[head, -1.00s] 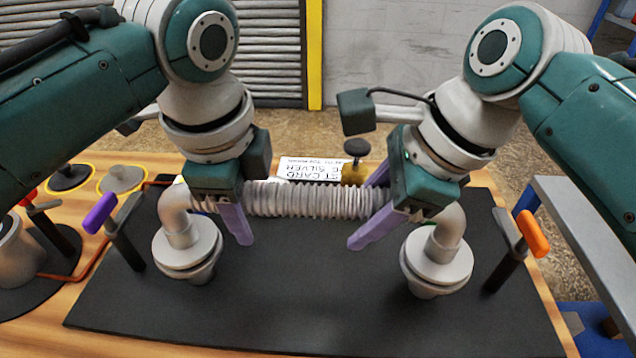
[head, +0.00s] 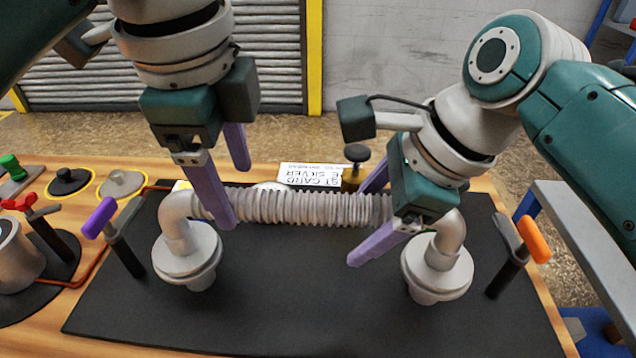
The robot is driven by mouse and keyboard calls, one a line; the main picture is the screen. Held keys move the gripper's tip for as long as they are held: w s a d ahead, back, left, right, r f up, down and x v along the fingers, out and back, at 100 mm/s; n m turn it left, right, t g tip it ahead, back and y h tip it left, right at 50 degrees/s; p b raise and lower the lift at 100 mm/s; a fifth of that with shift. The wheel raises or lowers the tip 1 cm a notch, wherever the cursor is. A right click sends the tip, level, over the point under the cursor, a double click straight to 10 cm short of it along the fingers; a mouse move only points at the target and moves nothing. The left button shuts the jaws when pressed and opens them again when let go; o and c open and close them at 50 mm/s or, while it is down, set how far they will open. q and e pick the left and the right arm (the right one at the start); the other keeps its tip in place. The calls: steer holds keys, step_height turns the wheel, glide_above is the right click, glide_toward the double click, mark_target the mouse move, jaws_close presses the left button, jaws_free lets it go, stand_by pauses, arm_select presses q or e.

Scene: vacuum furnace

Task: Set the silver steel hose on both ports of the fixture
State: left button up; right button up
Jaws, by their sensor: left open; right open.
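The silver steel hose (head: 310,207) is a ribbed bellows with an elbow at each end. Its left end flange (head: 187,255) and right end flange (head: 437,268) face down over the black fixture plate (head: 310,300). The flanges cover the ports, so I cannot tell whether they are fully seated. My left gripper (head: 233,197) is open above the hose's left end, with its near finger in front of the hose and its far finger higher, behind it. My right gripper (head: 364,224) is open around the hose's right end, one finger on each side.
A white card (head: 310,174) and a dark-topped brass knob (head: 355,155) sit behind the hose. The plate's front is clear.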

arm_select(q)
steer(key=r, duration=0.4)
steer(key=shift+s+r, duration=0.25)
steer(key=shift+s, duration=0.15)
arm_select(e)
steer(key=v, duration=1.1)
steer(key=shift+r, duration=0.1)
steer(key=shift+d+r, duration=0.2)
steer(key=shift+r, duration=0.2)
arm_select(q)
steer(key=shift+s, duration=0.15)
arm_select(e)
steer(key=shift+s, duration=0.1)
